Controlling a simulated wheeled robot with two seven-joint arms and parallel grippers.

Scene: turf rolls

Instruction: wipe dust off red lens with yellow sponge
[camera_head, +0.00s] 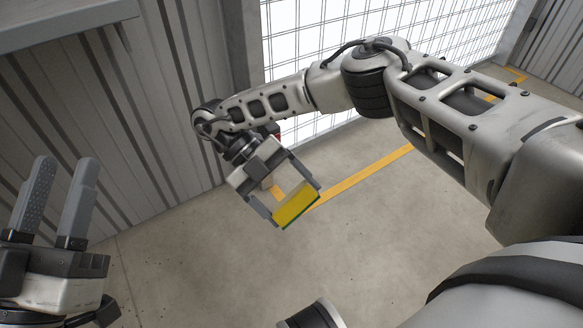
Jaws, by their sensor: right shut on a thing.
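My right gripper (284,202) is shut on a yellow sponge (296,204) with a thin green layer along its lower edge. It holds the sponge between its two fingers, above the concrete floor. My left gripper (64,200) is at the left edge with its two fingers pointing up. Its fingers stand apart with nothing between them. No lens with dust on it can be made out in this view. A small red patch shows behind my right wrist, mostly hidden, and I cannot tell what it is.
A corrugated grey wall (150,130) stands at the left, with a grey ledge (60,22) at the upper left. A white mesh panel (300,45) is at the back. A yellow line (365,174) runs across the floor (400,225), which is otherwise open.

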